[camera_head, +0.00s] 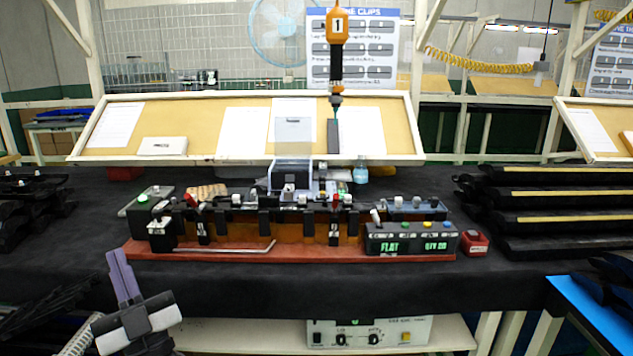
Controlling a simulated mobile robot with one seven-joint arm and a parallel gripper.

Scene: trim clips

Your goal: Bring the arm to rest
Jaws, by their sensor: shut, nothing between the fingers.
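My gripper (117,254) is at the lower left of the head view, in front of the bench's front edge. Its two long purple-grey fingers point up and lie together, shut with nothing between them. Its white and black wrist shows below the fingers, and the rest of the arm runs out of the bottom of the picture. The fingers look clear of the clip fixture (300,247), which stands to the right and farther back on the dark bench (330,284).
An orange tool marked 1 (338,25) hangs above the bench. Black trim parts (560,194) are stacked at the right, and more dark parts (40,310) lie at the lower left near my wrist. A small red box (474,243) sits beside the fixture. The bench front is bare.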

